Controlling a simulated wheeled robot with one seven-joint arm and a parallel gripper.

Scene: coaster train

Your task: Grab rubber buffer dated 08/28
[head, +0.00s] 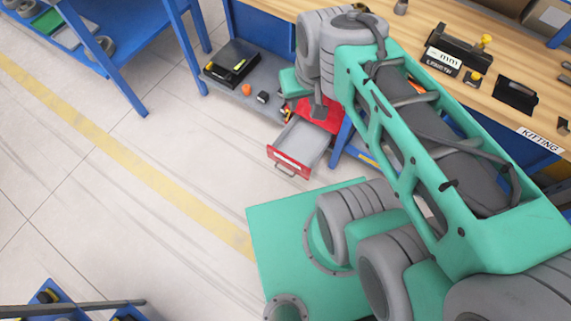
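No rubber buffer with a readable 08/28 date shows in the head view. A red drawer (288,162) stands pulled out of a small red cabinet (322,116) under the workbench; the visible part of its grey inside looks empty. Small dark pieces lie on the grey lower shelf left of the cabinet, one dark block (263,97) among them; I cannot tell what they are. My gripper (318,111) is at the cabinet's top, just behind the open drawer. Its fingers are small and partly hidden by my arm, so I cannot tell whether they are open or touching the cabinet.
The grey lower shelf (222,88) also holds a black case (232,63) and an orange piece (246,90). The wooden workbench (480,95) carries a length gauge (455,50) and a black tray (516,95). A blue table (135,50) stands upper left. The floor left of the drawer is clear.

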